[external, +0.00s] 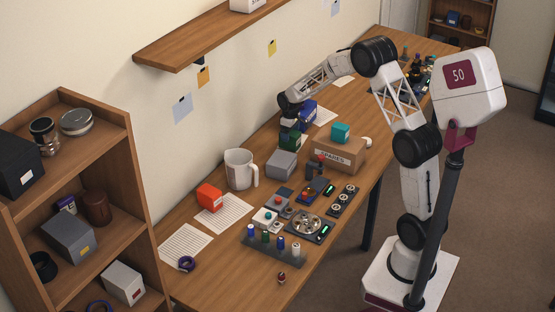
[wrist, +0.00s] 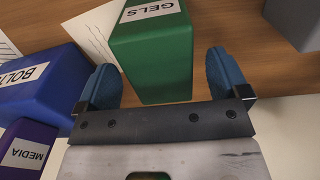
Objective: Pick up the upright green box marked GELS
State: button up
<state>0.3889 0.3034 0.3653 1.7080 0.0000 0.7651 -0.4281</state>
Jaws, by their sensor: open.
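The green box (wrist: 150,55) marked GELS shows large in the upper middle of the wrist view, its white label at the top edge. In the external view the green box (external: 291,138) stands on the table below the end of my arm, partly covered. My gripper (wrist: 160,68) is open, with one blue finger on the left of the green box and one on the right. I cannot tell whether either finger touches it. In the external view my gripper (external: 289,122) is dark and mostly hidden against the boxes.
A blue box (wrist: 38,85) marked BOLTS stands close to the left finger. A purple box (wrist: 27,148) marked MEDIA is at lower left. A grey box (external: 281,164) stands in front of the green one.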

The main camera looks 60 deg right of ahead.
jog(key=shift+f, duration=1.25)
jog(key=c, duration=1.1)
jog(key=shift+r, duration=5)
